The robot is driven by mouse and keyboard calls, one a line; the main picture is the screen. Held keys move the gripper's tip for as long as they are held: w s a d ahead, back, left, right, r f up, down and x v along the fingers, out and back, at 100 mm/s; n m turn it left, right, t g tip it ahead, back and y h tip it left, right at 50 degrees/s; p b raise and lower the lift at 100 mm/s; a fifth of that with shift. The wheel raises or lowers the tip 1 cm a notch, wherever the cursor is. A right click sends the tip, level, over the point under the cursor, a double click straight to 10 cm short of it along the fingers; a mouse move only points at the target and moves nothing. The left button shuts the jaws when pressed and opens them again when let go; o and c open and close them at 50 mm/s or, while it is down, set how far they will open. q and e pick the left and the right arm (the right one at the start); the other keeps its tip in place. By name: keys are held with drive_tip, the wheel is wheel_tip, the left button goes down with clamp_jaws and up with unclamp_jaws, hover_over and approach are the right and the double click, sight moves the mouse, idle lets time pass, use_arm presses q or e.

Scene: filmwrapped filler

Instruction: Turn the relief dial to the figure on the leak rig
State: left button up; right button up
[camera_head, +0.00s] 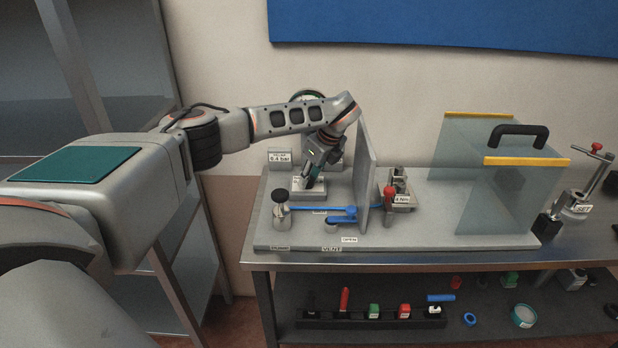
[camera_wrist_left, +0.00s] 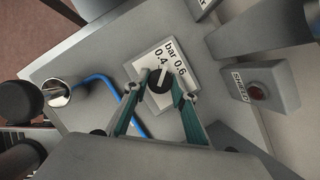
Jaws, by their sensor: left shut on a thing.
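The relief dial (camera_wrist_left: 157,85) is a dark round knob with a pale pointer on a light plate marked "bar", 0.4 and 0.6. Its pointer lies toward the printed figures; the exact reading is too small to tell. In the head view the dial's block (camera_head: 306,190) sits on the left of the leak rig (camera_head: 470,240), with the knob mostly hidden under my gripper. My left gripper (camera_wrist_left: 158,92) comes down from above, its teal fingers shut on the dial from both sides. It also shows in the head view (camera_head: 310,184). A card (camera_head: 280,158) behind appears to read 6.4 or 0.4 bar. My right gripper is out of view.
An upright grey panel (camera_head: 366,180) stands close right of my gripper. A clear guard (camera_head: 480,180) stands right.

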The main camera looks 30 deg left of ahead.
use_arm(q)
drive_tip(key=n+g, duration=0.1)
drive_tip(key=n, duration=0.2)
drive_tip(key=shift+w, duration=0.1)
drive_tip(key=shift+n+g, duration=0.3)
drive_tip(key=shift+n, duration=0.2)
drive_tip(key=o, duration=1.1)
drive_tip(key=v, duration=1.2)
